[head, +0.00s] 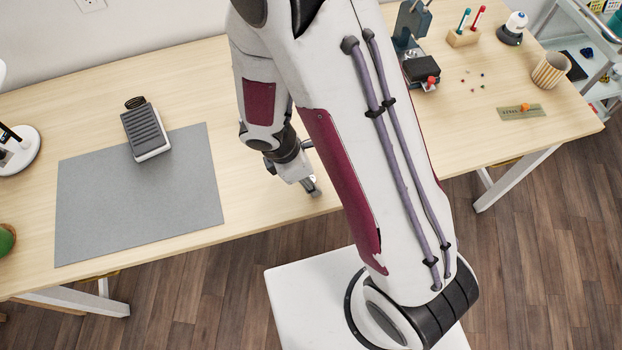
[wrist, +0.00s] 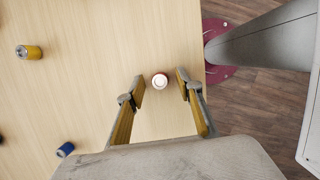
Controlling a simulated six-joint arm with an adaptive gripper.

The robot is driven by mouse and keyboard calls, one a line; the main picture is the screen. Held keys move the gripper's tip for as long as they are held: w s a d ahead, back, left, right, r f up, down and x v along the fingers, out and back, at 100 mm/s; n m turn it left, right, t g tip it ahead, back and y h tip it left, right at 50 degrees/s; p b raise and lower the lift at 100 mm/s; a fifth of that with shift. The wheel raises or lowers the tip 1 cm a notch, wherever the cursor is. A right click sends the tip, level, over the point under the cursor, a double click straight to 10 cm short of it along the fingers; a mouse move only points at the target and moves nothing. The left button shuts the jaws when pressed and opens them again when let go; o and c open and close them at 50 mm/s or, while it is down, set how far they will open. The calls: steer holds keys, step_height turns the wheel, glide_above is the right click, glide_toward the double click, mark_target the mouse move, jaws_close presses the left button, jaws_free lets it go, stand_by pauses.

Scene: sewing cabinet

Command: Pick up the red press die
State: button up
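In the wrist view, a small round piece (wrist: 160,81) with a pale top and a reddish rim stands on the table near its edge. It appears to be the red press die, seen from above. My gripper (wrist: 161,84) is open, with one finger on each side of the piece and a visible gap on both sides. I cannot tell how far above the table the fingertips are. In the head view my gripper (head: 312,184) points down at the table's front edge, and I cannot make out the die there.
A yellow cylinder (wrist: 29,52) and a blue cylinder (wrist: 66,149) lie to the left in the wrist view. In the head view a grey mat (head: 130,200) and a black pedal (head: 146,130) are left of my arm. A press (head: 420,70) stands at the right.

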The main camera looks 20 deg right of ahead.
stand_by(0.3)
jaws_close()
steer(key=shift+r, duration=0.2)
step_height(320, 180, up, 10)
steer(key=shift+f, duration=0.2)
stand_by(0.8)
stand_by(0.5)
